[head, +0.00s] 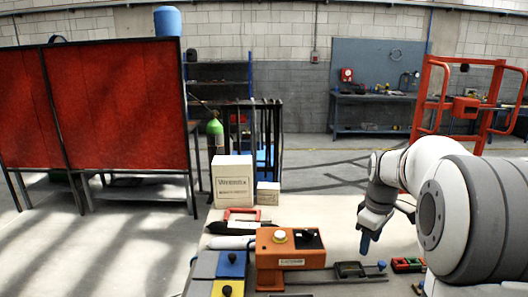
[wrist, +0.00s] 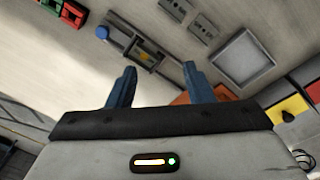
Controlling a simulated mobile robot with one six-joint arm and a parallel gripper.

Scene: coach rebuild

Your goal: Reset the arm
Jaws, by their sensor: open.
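My arm (head: 415,170) is white with dark grey joints. It comes in from the right of the head view and bends down over the workbench. My gripper (head: 367,243) hangs above the bench, right of the orange box (head: 290,262), with its blue fingers pointing down. In the wrist view both blue fingers of my gripper (wrist: 160,80) stand apart with nothing between them. Beyond them lies the bench top with a small dark fixture (wrist: 146,52).
Cardboard boxes (head: 232,182) stand at the bench's back left. Blue (head: 231,264) and yellow (head: 228,289) blocks are at front left. Red and green parts (head: 407,265) lie to the right of the gripper. A red railing (head: 430,95) stands beyond.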

